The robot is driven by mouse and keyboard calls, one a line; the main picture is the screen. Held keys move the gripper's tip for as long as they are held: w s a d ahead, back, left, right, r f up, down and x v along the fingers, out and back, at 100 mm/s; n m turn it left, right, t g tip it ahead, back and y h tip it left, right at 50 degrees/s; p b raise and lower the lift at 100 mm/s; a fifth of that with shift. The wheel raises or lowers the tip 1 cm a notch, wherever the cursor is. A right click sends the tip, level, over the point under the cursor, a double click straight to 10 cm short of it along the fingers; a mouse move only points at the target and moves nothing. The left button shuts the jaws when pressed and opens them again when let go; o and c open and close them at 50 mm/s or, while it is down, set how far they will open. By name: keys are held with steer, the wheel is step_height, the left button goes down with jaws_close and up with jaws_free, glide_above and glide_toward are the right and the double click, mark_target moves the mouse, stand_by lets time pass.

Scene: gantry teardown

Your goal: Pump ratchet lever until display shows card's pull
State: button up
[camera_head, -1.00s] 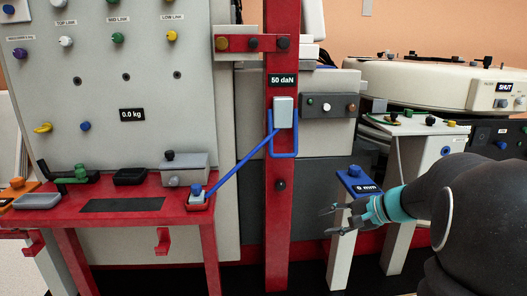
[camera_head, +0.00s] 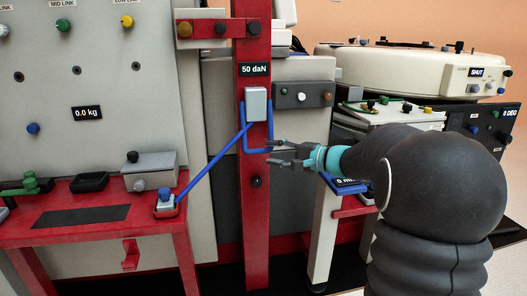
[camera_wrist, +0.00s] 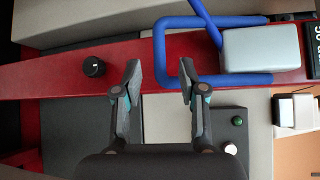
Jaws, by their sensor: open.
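The blue bent lever (camera_head: 246,147) hangs from a grey box (camera_head: 257,102) on the red upright post (camera_head: 253,208). A black display (camera_head: 254,69) above the box reads "50 daN". My gripper (camera_head: 268,154) is open and empty, just right of the lever's lower end. A straight blue rod (camera_head: 212,166) runs from the post down to a small blue-and-grey block (camera_head: 165,201). No card with a pull value is readable.
A black knob (camera_head: 256,181) sticks out of the post below the lever. A red bench (camera_head: 100,232) with a grey box (camera_head: 150,172) stands at left, under a grey panel reading "0.0 kg" (camera_head: 87,113). A grey control box (camera_head: 303,95) is behind the post.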

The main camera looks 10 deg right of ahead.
mark_target(262, 151)
steer(key=x, duration=0.5)
steer(key=shift+w+a, duration=0.2)
steer(key=shift+w, duration=0.05)
